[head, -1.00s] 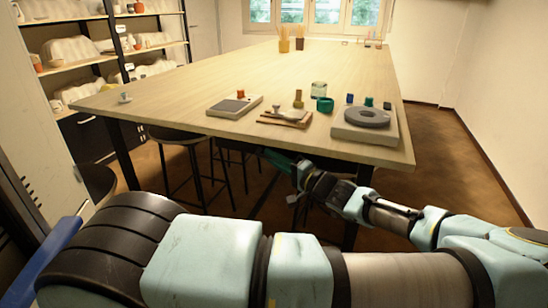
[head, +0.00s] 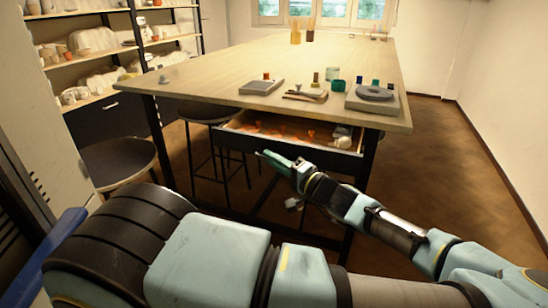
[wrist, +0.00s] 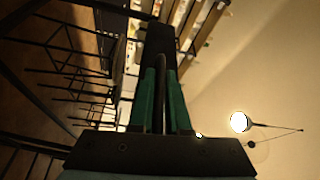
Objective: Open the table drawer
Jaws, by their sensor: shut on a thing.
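The table drawer (head: 330,160) has a dark front and stands pulled out under the near edge of the wooden table (head: 290,72). Its inside shows orange-brown pieces and a whitish round item near the right end. My gripper (head: 266,155) is at the drawer's front, with its green fingers pointing at it. In the wrist view my gripper (wrist: 161,72) has its two fingers on either side of a thin dark bar, the drawer handle (wrist: 161,64), and is shut on it. In the head view the handle is hidden by the fingers.
Stools (head: 118,160) stand left of the drawer and under the table. The tabletop holds a grey banding wheel (head: 374,93), a scale-like slab (head: 262,87) and small jars. Shelves of pottery line the left wall. Open floor lies to the right.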

